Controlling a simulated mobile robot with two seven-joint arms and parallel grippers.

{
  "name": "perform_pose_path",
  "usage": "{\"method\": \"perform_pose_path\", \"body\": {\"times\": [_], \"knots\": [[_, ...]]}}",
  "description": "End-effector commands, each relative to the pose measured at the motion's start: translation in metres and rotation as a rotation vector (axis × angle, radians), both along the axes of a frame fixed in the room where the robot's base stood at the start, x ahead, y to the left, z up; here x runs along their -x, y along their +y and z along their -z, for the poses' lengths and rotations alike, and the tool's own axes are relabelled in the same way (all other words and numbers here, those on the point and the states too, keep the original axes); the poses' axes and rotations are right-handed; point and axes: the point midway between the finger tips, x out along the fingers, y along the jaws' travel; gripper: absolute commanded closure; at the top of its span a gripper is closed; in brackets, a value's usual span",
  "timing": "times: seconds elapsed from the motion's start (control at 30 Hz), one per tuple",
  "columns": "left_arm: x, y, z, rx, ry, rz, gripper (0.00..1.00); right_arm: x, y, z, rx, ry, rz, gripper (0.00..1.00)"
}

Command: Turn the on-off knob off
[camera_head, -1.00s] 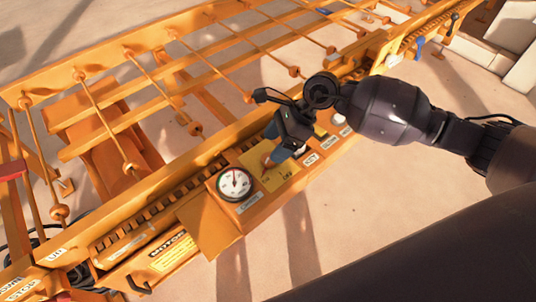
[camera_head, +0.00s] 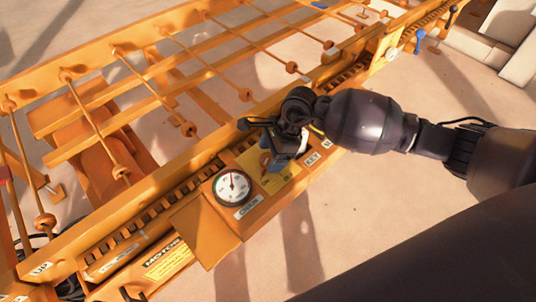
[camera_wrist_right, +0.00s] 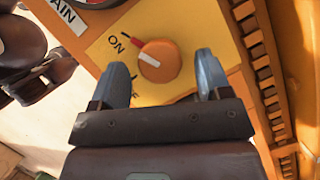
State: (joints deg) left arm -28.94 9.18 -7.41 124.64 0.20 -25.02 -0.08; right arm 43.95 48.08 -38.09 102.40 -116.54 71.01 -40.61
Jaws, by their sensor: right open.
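The on-off knob (camera_wrist_right: 160,64) is round and orange with a pale pointer mark. It sits on a yellow plate (camera_wrist_right: 183,22) lettered ON, and its mark faces the ON side by a red line. The lower lettering is partly hidden by a finger. My right gripper (camera_wrist_right: 161,60) is open, with one blue finger on each side of the knob and visible gaps between them. In the head view my right gripper (camera_head: 273,157) is over the yellow plate and mostly hides the knob. My left gripper is not in view.
A round white gauge (camera_head: 232,187) stands beside the yellow plate on the orange control panel. A toothed orange rail (camera_head: 160,211) runs along the panel. A rack of rods and beads (camera_head: 150,90) lies behind. Sandy floor is open at the right front.

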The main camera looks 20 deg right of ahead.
Motion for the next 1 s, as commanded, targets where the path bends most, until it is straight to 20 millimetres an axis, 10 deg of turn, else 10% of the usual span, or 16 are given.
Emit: {"method": "perform_pose_path", "body": {"times": [0.47,0.77,1.0], "knots": [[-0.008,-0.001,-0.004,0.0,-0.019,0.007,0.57,-0.001,0.004,0.009,-0.001,-0.002,0.0,0.31],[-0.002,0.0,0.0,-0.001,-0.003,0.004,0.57,-0.001,0.004,0.009,-0.001,-0.001,-0.001,0.77],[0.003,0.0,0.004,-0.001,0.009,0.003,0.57,-0.001,0.004,0.01,0.0,-0.002,-0.02,0.78]]}}
